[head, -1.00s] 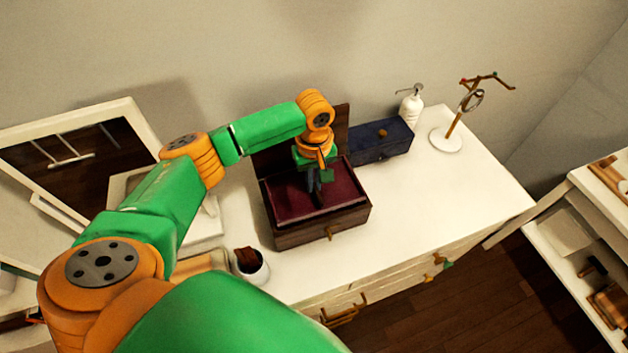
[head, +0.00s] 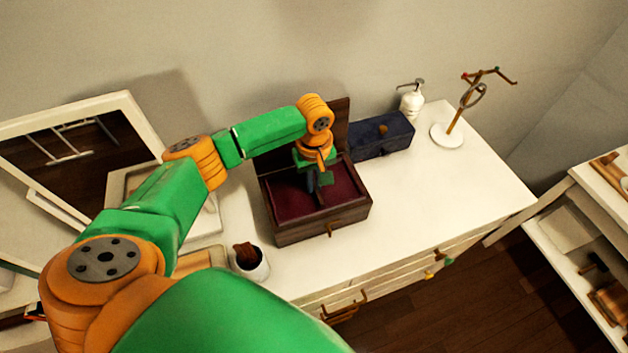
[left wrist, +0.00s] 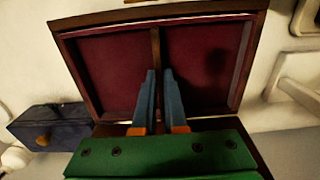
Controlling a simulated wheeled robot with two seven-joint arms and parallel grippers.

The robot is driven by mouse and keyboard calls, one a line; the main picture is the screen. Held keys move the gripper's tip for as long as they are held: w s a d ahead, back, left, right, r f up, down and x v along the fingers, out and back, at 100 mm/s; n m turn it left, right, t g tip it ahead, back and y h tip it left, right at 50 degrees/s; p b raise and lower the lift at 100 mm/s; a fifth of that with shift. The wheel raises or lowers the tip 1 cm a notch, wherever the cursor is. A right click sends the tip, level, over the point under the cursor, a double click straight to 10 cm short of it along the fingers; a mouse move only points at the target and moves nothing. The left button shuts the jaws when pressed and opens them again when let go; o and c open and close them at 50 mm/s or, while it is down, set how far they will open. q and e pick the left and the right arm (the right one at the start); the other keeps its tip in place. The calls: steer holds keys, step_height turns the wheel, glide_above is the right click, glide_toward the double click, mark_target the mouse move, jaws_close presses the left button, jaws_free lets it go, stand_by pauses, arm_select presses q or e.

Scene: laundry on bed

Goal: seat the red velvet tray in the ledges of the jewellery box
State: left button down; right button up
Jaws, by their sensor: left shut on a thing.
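The jewellery box (head: 300,232) is dark wood, with its lid raised at the back, on the white dresser. The red velvet tray (head: 287,198) lies inside the box opening, roughly level with its walls. My left gripper (head: 320,190) points down over the tray. In the left wrist view its blue fingers (left wrist: 159,74) are shut on the tray's central divider, with red velvet (left wrist: 105,70) on both sides. A thin pale strip shows along the tray's right edge there. The ledges are hidden, so I cannot tell whether the tray rests on them. My right gripper is out of view.
A dark blue box (head: 383,140) stands right of the jewellery box, with a white pump bottle (head: 411,103) and a jewellery stand (head: 449,134) beyond. A white cup (head: 251,265) is at the front left. A framed mirror (head: 70,155) stands left. The dresser's right part is clear.

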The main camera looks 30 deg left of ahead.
arm_select(q)
steer(key=shift+r, duration=0.1)
steer(key=shift+r+p, duration=0.5)
steer(key=shift+r, duration=0.3)
steer(key=shift+f+b, duration=0.8)
steer(key=shift+f, duration=1.35)
stand_by(0.6)
steer(key=c, duration=0.9)
jaws_free()
step_height(320, 180, up, 7)
steer(key=shift+r+b, duration=0.1)
steer(key=shift+b, duration=0.35)
